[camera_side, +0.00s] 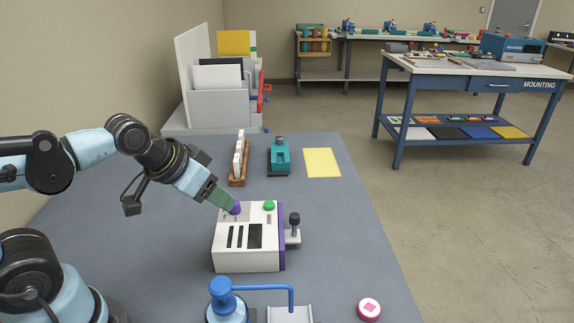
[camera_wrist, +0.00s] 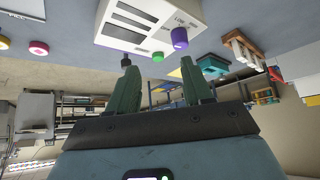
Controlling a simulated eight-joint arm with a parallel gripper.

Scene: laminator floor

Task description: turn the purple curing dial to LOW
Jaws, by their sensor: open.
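The purple curing dial (camera_side: 236,209) is on the top of a white machine (camera_side: 247,263), at its far left in the side view. In the wrist view the dial (camera_wrist: 179,38) lies just beyond my fingertips, near the right finger, with small lettering beside it that seems to include LOW. I cannot tell where the dial points. My gripper (camera_side: 226,202) comes down at a slant to the dial in the side view and partly covers it. In the wrist view my gripper (camera_wrist: 160,70) is open, with nothing between its fingers. Touch cannot be told.
A green button (camera_side: 269,205) and a black-knobbed lever (camera_side: 294,219) are right of the dial. A wooden rack (camera_side: 237,177), a teal device (camera_side: 279,157) and a yellow sheet (camera_side: 321,162) stand behind. A blue-handled device (camera_side: 222,290) and a pink button (camera_side: 369,308) are in front.

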